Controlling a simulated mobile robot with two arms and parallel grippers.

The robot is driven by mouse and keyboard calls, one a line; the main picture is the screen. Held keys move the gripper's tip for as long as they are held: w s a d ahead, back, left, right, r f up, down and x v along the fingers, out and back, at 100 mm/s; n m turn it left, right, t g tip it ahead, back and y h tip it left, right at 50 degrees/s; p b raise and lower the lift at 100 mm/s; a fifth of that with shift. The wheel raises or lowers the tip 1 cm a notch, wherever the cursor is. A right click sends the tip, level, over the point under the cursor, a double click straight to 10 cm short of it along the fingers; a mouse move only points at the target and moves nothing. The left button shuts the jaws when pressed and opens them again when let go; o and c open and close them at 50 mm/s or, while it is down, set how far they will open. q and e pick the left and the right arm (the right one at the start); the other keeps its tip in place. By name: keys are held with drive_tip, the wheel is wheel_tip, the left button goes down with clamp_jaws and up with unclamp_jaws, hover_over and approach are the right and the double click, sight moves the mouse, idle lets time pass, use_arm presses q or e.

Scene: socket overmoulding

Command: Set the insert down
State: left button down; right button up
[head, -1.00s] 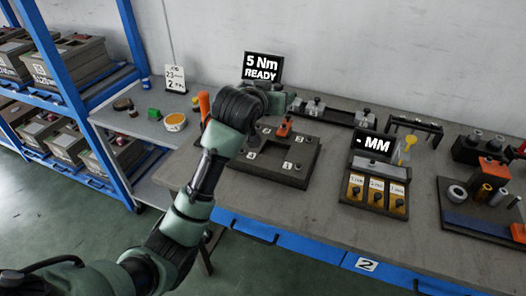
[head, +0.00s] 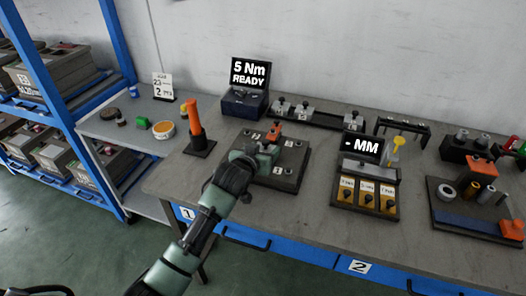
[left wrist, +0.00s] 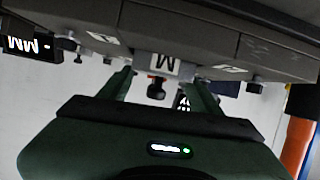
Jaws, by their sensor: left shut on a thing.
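My left gripper (head: 268,152) is over the dark fixture plate (head: 288,184) on the bench, low and near its left-middle part. In the left wrist view, which is upside down, its two fingers (left wrist: 160,84) stand either side of a light grey piece with a letter label (left wrist: 165,66), the insert as far as I can tell. A small dark knob also shows between the fingers. The gripper hides the insert in the head view, and I cannot tell whether it touches the plate. My right gripper is not in view.
An orange-handled tool (head: 195,118) stands upright left of the plate. A torque display box (head: 247,100) and a rail with clamps (head: 325,119) are behind it. The MM gauge unit (head: 366,185) stands to the right. Bare bench lies between plate and gauge.

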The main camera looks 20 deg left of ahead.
use_arm(q)
drive_tip(key=shift+f, duration=0.2)
drive_tip(key=shift+c, duration=1.5)
unclamp_jaws()
drive_tip(key=shift+f, duration=0.1)
drive_tip(key=shift+s, duration=0.15)
drive_tip(key=v, duration=1.1)
drive_tip(key=shift+s+r, duration=0.3)
drive_tip(key=shift+r, duration=0.1)
